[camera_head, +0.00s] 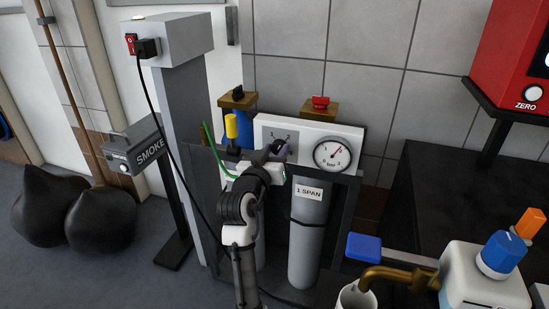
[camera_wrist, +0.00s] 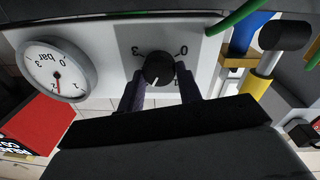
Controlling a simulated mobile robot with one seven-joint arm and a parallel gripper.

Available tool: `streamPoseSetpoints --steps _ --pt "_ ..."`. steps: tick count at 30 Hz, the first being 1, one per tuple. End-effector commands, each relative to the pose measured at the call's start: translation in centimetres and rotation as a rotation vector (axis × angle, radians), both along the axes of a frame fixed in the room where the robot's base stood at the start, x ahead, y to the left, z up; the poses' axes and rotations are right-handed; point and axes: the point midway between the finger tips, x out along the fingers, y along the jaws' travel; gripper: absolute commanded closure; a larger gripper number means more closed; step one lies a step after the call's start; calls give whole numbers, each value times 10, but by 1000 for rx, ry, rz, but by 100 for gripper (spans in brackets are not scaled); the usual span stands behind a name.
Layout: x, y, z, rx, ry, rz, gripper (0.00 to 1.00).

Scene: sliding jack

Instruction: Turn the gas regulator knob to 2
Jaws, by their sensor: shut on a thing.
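The black regulator knob (camera_wrist: 158,68) sits on a white panel (camera_wrist: 190,22); the panel also shows in the head view (camera_head: 264,122). The wrist view is upside down. My gripper (camera_wrist: 160,80) has a dark finger on each side of the knob and is shut on it. The knob's white pointer line points down and slightly left in the wrist view. Printed 3 and 0 show beside the knob; the 1 is partly covered by a finger and the 2 is hidden there. In the head view, 1 and 2 show above my gripper (camera_head: 277,152).
A round pressure gauge (camera_head: 333,154) with a red needle is right of the knob. Grey cylinders (camera_head: 309,230) stand below. A yellow-topped valve (camera_head: 231,127) and green hose (camera_head: 212,140) are at left. A dark bench with a blue-knobbed white device (camera_head: 485,275) is at right.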

Motion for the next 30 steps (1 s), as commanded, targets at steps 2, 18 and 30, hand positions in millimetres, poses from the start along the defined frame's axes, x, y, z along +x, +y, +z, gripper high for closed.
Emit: streamPoseSetpoints --steps 2,18,30 --pt "0 0 -3 51 -16 1 88" --pt "0 -1 -1 211 -66 0 88" --pt "0 -1 -1 213 -67 -1 63"
